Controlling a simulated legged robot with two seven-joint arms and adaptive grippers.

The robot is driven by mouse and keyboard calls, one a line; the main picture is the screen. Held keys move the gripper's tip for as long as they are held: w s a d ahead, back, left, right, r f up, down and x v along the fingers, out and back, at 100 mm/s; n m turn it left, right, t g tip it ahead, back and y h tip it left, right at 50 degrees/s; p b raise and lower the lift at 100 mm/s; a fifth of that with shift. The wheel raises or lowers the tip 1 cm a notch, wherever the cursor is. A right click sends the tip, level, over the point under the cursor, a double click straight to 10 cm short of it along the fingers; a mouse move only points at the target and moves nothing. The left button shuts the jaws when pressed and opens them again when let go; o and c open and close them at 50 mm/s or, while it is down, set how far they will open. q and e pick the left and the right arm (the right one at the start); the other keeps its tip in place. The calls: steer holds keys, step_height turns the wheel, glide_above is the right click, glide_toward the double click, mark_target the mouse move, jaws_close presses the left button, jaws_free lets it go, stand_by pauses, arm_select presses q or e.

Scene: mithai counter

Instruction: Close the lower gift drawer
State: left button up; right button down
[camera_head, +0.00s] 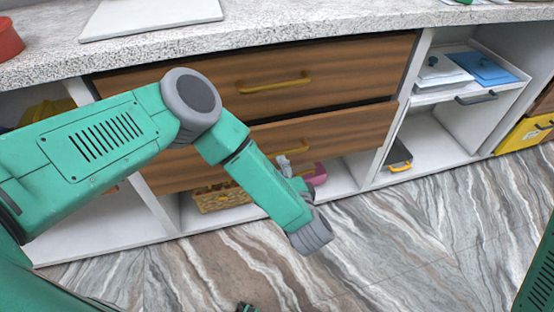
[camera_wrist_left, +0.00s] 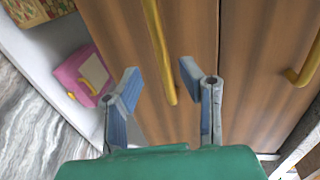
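The lower drawer (camera_head: 345,130) has a brown wood front with a gold handle (camera_head: 290,146). A dark gap shows along its top edge, and it seems to stand out a little. In the left wrist view, turned sideways, its front (camera_wrist_left: 118,35) and handle (camera_wrist_left: 160,50) fill the middle. My left gripper (camera_head: 284,164) is partly hidden by my forearm, just below the handle in the head view. In the wrist view my left gripper (camera_wrist_left: 157,78) is open and empty, with the handle's end showing between its fingers; contact cannot be told. My right gripper is not in view.
The upper drawer (camera_head: 340,68) with its gold handle (camera_head: 275,83) sits above, under the speckled counter (camera_head: 260,32). A woven basket (camera_head: 220,198) and a pink box (camera_wrist_left: 85,75) are on the shelf below. Open shelves stand right. The marble floor (camera_head: 400,240) in front is clear.

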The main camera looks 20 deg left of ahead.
mark_target(275, 153)
arm_select(q)
steer(key=x, duration=0.2)
steer(key=b+x, duration=0.1)
steer(key=x, duration=0.3)
steer(key=shift+a, duration=0.6)
steer(key=shift+d, duration=0.3)
steer(key=shift+c, duration=0.8)
steer(key=shift+d, duration=0.1)
jaws_close()
steer(key=shift+a, duration=0.2)
